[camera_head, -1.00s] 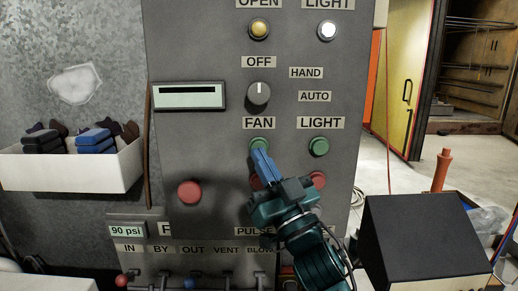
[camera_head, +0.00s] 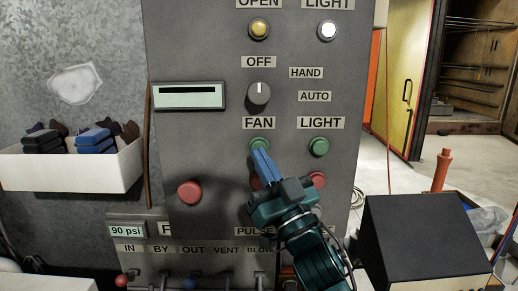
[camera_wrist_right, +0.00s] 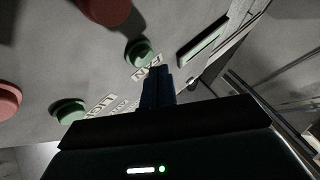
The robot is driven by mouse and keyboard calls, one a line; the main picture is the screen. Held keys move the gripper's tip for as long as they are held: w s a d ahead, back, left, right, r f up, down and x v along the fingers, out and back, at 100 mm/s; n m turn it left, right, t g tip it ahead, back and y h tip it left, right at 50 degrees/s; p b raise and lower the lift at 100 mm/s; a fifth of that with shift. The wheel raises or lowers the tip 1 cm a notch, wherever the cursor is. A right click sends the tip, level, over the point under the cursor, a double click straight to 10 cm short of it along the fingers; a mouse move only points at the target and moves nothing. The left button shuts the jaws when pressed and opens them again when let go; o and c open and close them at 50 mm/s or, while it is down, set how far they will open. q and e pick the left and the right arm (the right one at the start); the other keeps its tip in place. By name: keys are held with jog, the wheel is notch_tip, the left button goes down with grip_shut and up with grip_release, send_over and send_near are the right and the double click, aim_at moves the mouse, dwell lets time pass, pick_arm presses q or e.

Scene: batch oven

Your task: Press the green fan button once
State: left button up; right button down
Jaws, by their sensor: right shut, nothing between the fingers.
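The green fan button (camera_head: 259,144) sits on the grey panel just under the FAN label (camera_head: 258,123). My right gripper (camera_head: 261,155) is shut and empty, its blue fingertips just below the fan button and overlapping its lower edge in the head view. In the right wrist view the fan button (camera_wrist_right: 139,52) shows up and left of the fingertips (camera_wrist_right: 158,74), near the FAN label (camera_wrist_right: 147,73). I cannot tell whether the fingertips touch it. My left gripper is not in view.
A green light button (camera_head: 319,146) is to the right of the fan button. A red button (camera_head: 318,180) is below that, and another red button (camera_head: 189,192) is at lower left. A selector knob (camera_head: 259,94) is above. A black box (camera_head: 425,240) stands at lower right.

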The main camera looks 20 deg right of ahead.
jog(key=shift+w, duration=0.15)
jog(key=shift+w+d, duration=0.1)
jog(key=shift+w, duration=0.2)
jog(key=shift+w+d, duration=0.15)
jog(key=shift+w, duration=0.25)
dwell(0.8)
jog(key=shift+s, duration=0.15)
jog(key=shift+s+a, duration=0.25)
jog(key=shift+s, duration=0.45)
jog(key=shift+s, duration=0.1)
jog(key=s, duration=0.2)
jog(key=s+a, duration=0.1)
jog(key=s, duration=0.1)
jog(key=shift+s+a+p, duration=0.2)
jog(key=shift+s+p, duration=0.1)
jog(key=shift+p, duration=0.1)
